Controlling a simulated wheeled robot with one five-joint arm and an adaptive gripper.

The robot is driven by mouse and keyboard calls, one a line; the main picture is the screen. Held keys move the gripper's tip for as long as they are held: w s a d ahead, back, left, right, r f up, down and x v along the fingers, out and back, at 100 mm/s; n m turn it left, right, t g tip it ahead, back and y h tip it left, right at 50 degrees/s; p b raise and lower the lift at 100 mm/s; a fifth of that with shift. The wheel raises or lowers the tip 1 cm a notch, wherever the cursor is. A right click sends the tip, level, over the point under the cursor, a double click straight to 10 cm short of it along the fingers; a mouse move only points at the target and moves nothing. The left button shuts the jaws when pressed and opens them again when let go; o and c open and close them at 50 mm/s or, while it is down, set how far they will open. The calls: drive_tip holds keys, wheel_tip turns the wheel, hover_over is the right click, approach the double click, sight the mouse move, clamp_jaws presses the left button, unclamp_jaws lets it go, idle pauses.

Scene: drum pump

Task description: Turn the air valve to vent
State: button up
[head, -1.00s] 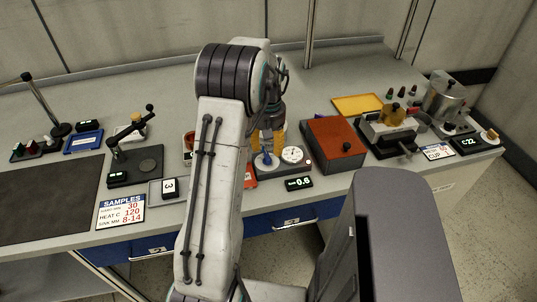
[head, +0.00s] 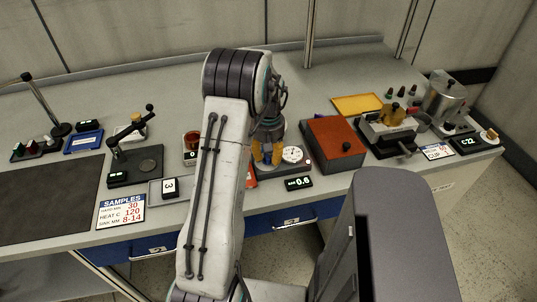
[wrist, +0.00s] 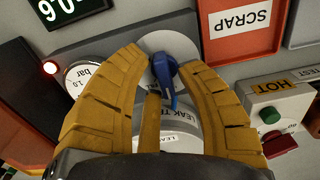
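The air valve's blue handle (wrist: 164,72) sits on a round light-grey plate in the wrist view, with its narrow end pointing toward the lower part of the picture. My gripper (wrist: 166,58) is open, with one yellow finger on each side of the handle. In the head view my gripper (head: 267,160) points down over the valve's unit and hides the handle. A pressure gauge marked bar (wrist: 84,76) is beside the left finger; it also shows in the head view (head: 292,155).
A display reading 0.6 (head: 299,183) stands in front of the unit. A red-topped box (head: 334,142) is close on the right. A red SCRAP tray (wrist: 240,25) and a HOT-labelled box with green and red buttons (wrist: 277,115) are near my right finger.

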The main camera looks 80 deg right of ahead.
clamp_jaws()
drive_tip(key=shift+n, duration=0.4)
drive_tip(key=n+b, duration=0.1)
drive_tip(key=n, duration=0.2)
drive_tip(key=shift+d+n, duration=0.1)
drive_tip(key=shift+n, duration=0.3)
drive_tip(key=shift+w+n, duration=0.15)
drive_tip(key=shift+n, duration=1.95)
drive_tip(key=shift+o, duration=1.5)
unclamp_jaws()
drive_tip(key=shift+r, duration=0.1)
